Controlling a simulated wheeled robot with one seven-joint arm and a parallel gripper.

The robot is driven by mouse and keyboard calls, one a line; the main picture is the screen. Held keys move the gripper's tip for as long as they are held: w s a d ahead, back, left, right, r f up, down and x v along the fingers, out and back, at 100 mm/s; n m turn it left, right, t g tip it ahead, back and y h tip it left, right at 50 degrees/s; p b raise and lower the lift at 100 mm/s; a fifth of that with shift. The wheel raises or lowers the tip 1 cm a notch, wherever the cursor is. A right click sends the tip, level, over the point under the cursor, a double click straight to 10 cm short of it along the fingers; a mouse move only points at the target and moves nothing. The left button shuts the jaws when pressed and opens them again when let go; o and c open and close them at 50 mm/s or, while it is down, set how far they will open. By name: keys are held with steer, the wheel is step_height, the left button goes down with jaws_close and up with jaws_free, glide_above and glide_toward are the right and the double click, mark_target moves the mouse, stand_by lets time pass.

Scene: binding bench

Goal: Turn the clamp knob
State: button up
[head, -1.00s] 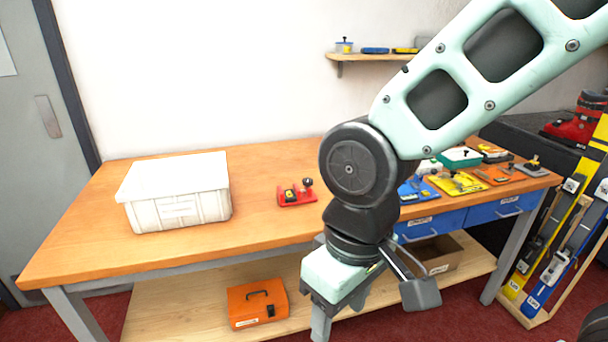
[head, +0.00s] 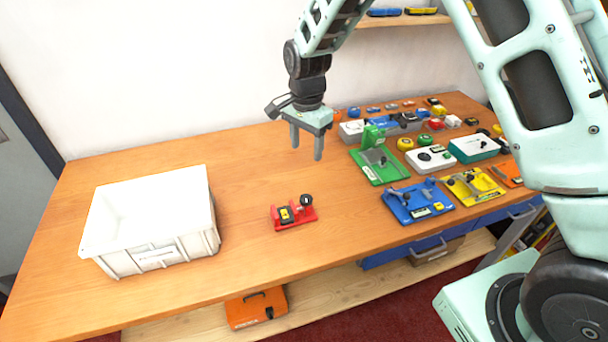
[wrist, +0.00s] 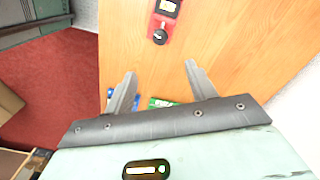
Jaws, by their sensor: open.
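A small red clamp (head: 293,216) with a yellow-and-black label and a round black knob (head: 306,200) sits on the wooden bench, right of the white bin. In the wrist view the red clamp (wrist: 164,16) is at the top, with its black knob (wrist: 160,37) at the near end. My gripper (head: 306,150) is open and empty. It hangs above the bench, behind and above the clamp, fingers pointing down, touching nothing. In the wrist view its two fingers (wrist: 160,75) are spread apart, with the knob beyond them.
A white bin (head: 110,258) stands at the left of the bench (head: 245,168). Green (head: 378,168), blue (head: 417,203) and yellow (head: 470,186) fixtures crowd the right side. Bare wood surrounds the clamp. An orange case (head: 256,308) sits on the lower shelf.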

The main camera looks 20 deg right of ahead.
mark_target(306, 198)
step_height(306, 198, down, 17)
steer(key=p, duration=0.5)
steer(key=shift+f+p, duration=0.2)
steer(key=shift+p, duration=0.1)
steer(key=c, duration=1)
